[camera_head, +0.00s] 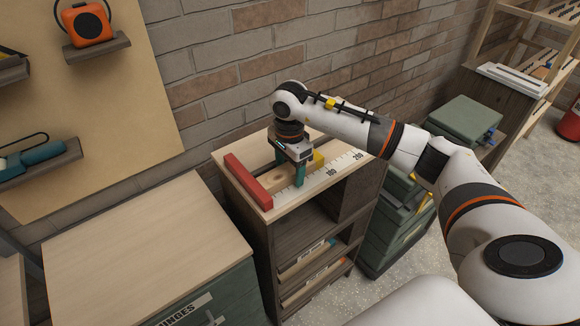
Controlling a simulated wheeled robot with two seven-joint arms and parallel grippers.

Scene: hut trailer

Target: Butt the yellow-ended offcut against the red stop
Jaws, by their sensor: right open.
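The red stop (247,181) is a long bar along the left edge of the pale bench top. The offcut (279,182) is a light wooden piece lying to its right, with a yellow end (319,159) facing away from the stop. The plain end points toward the stop; I cannot tell whether any gap is left between them. My right gripper (290,174) points down over the offcut, its teal fingers open and standing on either side of it. The gripper hides the offcut's middle. My left gripper is out of view.
A brick wall stands close behind. A lower wooden-topped cabinet (140,255) is at left, and green cases (398,222) are stacked at right.

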